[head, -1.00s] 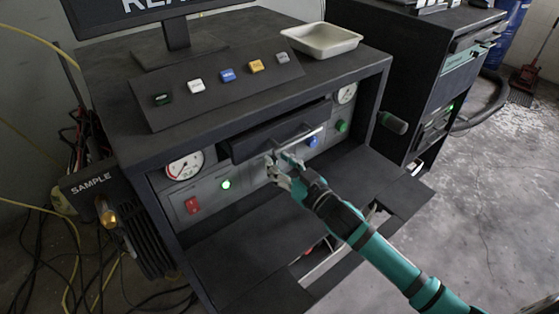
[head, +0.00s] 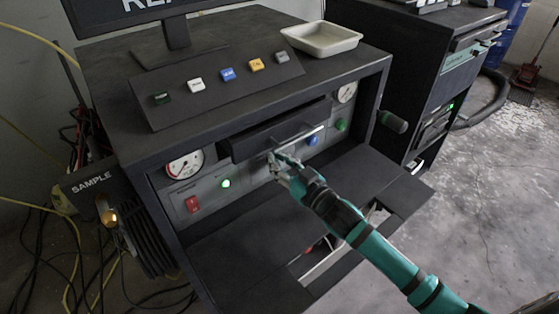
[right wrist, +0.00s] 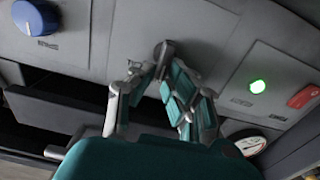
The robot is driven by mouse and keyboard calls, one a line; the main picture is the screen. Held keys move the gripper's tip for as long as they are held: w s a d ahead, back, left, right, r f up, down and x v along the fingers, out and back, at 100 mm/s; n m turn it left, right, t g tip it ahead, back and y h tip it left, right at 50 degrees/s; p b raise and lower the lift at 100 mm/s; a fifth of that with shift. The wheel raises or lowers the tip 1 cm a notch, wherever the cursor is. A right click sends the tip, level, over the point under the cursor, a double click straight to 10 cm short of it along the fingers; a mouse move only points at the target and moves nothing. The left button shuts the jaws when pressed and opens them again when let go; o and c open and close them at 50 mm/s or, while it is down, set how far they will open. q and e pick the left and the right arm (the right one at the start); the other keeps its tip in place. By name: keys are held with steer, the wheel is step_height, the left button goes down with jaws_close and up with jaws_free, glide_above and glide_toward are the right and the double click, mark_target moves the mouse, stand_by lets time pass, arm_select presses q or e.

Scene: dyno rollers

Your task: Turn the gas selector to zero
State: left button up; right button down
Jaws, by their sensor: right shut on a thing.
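My right gripper (head: 276,165) reaches the front panel of the dark cabinet, below the drawer handle. In the right wrist view my right gripper (right wrist: 158,72) has its fingertips closed around a small dark selector knob (right wrist: 165,50) on the grey panel. The fingers hide part of the knob, and its pointer and scale cannot be read. In the head view the gripper covers the knob. My left gripper is in neither view.
A blue knob (head: 312,141) and a green knob (head: 341,126) are to the right on the panel. A lit green light (head: 226,184), a red switch (head: 192,204) and a gauge (head: 185,164) are to the left. The drawer (head: 262,138) overhangs the gripper.

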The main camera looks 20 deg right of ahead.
steer(key=n, duration=0.3)
steer(key=a+n+p, duration=0.1)
steer(key=n, duration=0.2)
steer(key=n+p, duration=0.1)
steer(key=n, duration=0.2)
steer(key=shift+s+a+f+n, duration=0.2)
steer(key=shift+s+f+n, duration=0.05)
steer(key=shift+f+n, duration=0.05)
stand_by(0.5)
steer(key=c, duration=1.4)
jaws_free()
steer(key=shift+o, duration=0.2)
